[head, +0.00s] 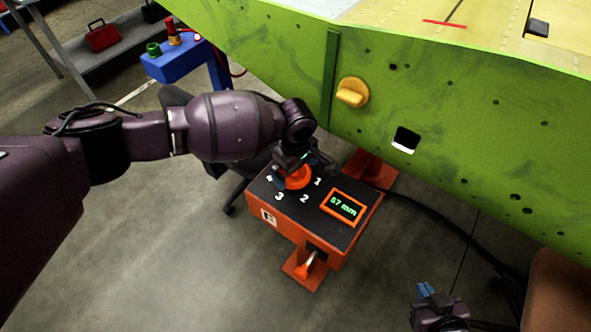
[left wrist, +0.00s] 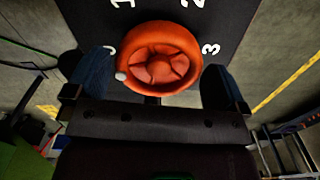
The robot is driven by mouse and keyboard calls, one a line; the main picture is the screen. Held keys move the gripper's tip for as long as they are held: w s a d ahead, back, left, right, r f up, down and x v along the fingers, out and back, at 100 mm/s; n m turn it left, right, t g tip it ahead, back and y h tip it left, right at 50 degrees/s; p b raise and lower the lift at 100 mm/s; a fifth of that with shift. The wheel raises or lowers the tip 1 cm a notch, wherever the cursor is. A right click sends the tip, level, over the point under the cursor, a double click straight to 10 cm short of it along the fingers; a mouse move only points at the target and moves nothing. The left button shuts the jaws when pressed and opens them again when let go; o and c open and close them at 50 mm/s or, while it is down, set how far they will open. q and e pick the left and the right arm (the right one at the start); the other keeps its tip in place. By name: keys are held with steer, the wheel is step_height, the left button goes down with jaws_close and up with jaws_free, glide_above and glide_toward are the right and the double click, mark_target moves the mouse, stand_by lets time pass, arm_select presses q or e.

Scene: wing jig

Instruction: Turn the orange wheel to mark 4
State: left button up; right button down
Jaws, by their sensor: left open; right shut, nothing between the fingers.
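The orange wheel (head: 298,179) lies on the black top of an orange box (head: 325,226), with white marks 1, 2 and 3 around it and a partly covered mark at its left. In the left wrist view the wheel (left wrist: 160,58) shows spokes and a small white dot on its lower-left rim, just below a half-hidden mark. My left gripper (head: 305,163) is open over the wheel; its two blue fingers (left wrist: 153,82) stand on either side of the rim. I cannot tell whether they touch it. My right gripper (head: 425,291) is shut and empty at lower right.
A display (head: 343,207) on the box reads about 67 mm. The green wing panel (head: 460,130) with a yellow knob (head: 352,92) rises close behind the box. A black chair (head: 228,185) stands left of it. A dark cable runs along the floor to the right.

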arm_select(q)
steer(key=shift+f, duration=0.7)
arm_select(e)
steer(key=shift+d+f, duration=0.1)
steer(key=shift+f, duration=0.15)
arm_select(q)
steer(key=shift+c, duration=0.3)
arm_select(e)
steer(key=shift+s, duration=0.15)
